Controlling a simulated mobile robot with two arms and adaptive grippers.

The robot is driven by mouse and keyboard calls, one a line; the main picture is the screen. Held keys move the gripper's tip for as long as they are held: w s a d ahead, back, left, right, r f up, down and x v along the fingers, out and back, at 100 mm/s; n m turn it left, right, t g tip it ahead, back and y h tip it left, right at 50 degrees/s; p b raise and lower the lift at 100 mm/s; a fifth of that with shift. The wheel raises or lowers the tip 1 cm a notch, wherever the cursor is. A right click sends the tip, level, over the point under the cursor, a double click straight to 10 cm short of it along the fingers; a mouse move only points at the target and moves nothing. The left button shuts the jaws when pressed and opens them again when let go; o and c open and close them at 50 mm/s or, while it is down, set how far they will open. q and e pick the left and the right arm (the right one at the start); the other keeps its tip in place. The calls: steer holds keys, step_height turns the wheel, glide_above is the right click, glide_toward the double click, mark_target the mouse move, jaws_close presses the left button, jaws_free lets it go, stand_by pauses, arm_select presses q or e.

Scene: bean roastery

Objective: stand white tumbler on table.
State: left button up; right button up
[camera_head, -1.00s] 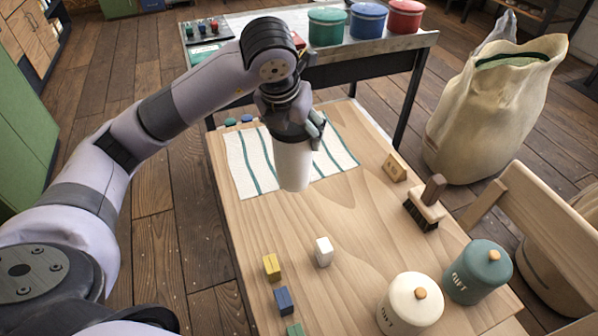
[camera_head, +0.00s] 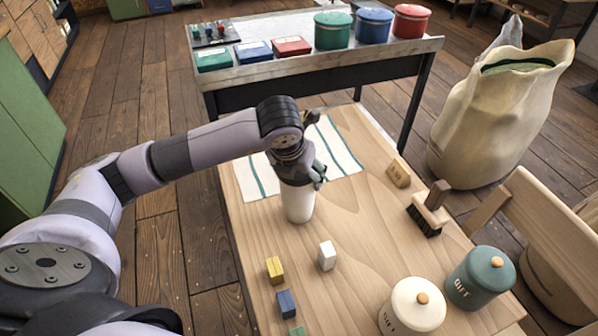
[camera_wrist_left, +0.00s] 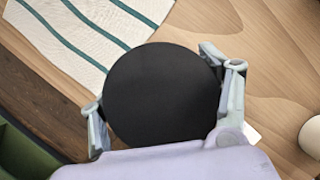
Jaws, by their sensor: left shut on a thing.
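The white tumbler (camera_head: 298,204) is upright under my left gripper (camera_head: 301,178), just in front of the striped cloth on the wooden table (camera_head: 365,235). Its base is at or very near the tabletop; I cannot tell whether it touches. The left gripper is shut on the tumbler's upper part. In the left wrist view, the fingers of the left gripper (camera_wrist_left: 165,105) sit on either side of the tumbler's round dark top (camera_wrist_left: 163,95). My right gripper is not in view.
The striped cloth (camera_head: 340,160) lies behind. A white block (camera_head: 327,256), yellow block (camera_head: 275,269) and blue block (camera_head: 286,304) stand nearer. A brush (camera_head: 430,212), cream canister (camera_head: 414,308) and teal canister (camera_head: 480,277) are to the right. The table's middle is clear.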

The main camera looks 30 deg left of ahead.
arm_select(q)
steer(key=o, duration=1.8)
steer(key=v, duration=1.2)
steer(key=shift+b, duration=0.35)
steer(key=shift+s, duration=0.15)
